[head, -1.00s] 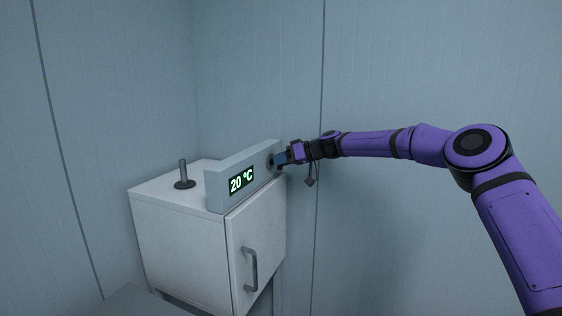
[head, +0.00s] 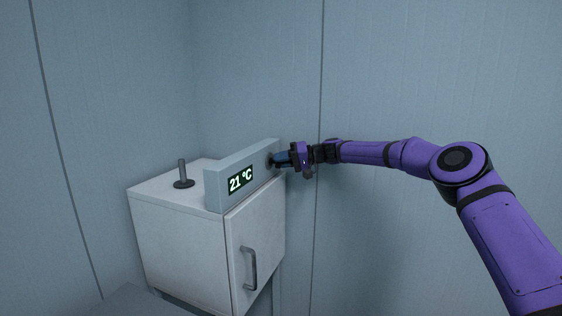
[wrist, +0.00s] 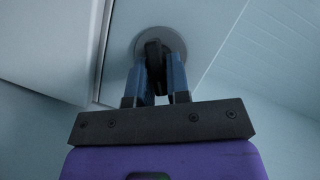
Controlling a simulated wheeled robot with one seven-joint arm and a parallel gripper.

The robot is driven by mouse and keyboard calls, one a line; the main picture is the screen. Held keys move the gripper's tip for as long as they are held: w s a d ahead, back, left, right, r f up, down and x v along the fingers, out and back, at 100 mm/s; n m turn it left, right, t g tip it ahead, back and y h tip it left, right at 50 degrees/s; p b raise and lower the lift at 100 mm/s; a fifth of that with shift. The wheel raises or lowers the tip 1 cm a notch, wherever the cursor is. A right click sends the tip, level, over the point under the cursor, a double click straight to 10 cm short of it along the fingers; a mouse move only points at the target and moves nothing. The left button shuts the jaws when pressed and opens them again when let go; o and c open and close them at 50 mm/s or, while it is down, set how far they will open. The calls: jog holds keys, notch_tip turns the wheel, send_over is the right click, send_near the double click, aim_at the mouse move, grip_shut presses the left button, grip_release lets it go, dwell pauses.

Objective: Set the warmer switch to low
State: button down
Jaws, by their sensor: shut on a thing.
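The warmer is a white cabinet (head: 175,235) with a grey control panel (head: 222,185) on top; its display (head: 241,180) reads 21 °C. The switch is a dark knob on a round grey plate at the panel's right end; in the wrist view the knob (wrist: 153,54) stands between the blue fingers. My gripper (head: 277,159) is at that end of the panel, shut on the knob. In the wrist view my gripper (wrist: 159,75) has one finger on each side of it. In the head view the fingers mostly hide the knob, and I cannot read any setting marks.
The cabinet door has a grey handle (head: 249,268) and looks shut. A short upright post (head: 183,173) on a dark round base stands on the cabinet top, left of the panel. Pale blue walls stand close behind and to the left.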

dwell(0.4)
jog(key=c, duration=1.2)
grip_release()
jog(key=shift+o, duration=0.2)
jog(key=shift+r, duration=0.15)
notch_tip(320, 180, up, 3)
jog(key=shift+r, duration=0.2)
jog(key=shift+o, duration=0.4)
jog(key=shift+s+d, duration=0.2)
jog(key=shift+s, duration=0.35)
jog(key=o, duration=0.3)
jog(key=shift+s+d+f, duration=0.1)
jog(key=shift+s, duration=0.75)
jog(key=s+d, duration=0.1)
jog(key=s, duration=0.3)
jog(key=s+d+r, duration=0.1)
jog(key=s, duration=0.3)
jog(key=s+d, duration=0.1)
jog(key=s, duration=0.3)
jog(key=shift+s+d+r, duration=0.25)
jog(key=shift+d, duration=0.15)
jog(key=c, duration=0.4)
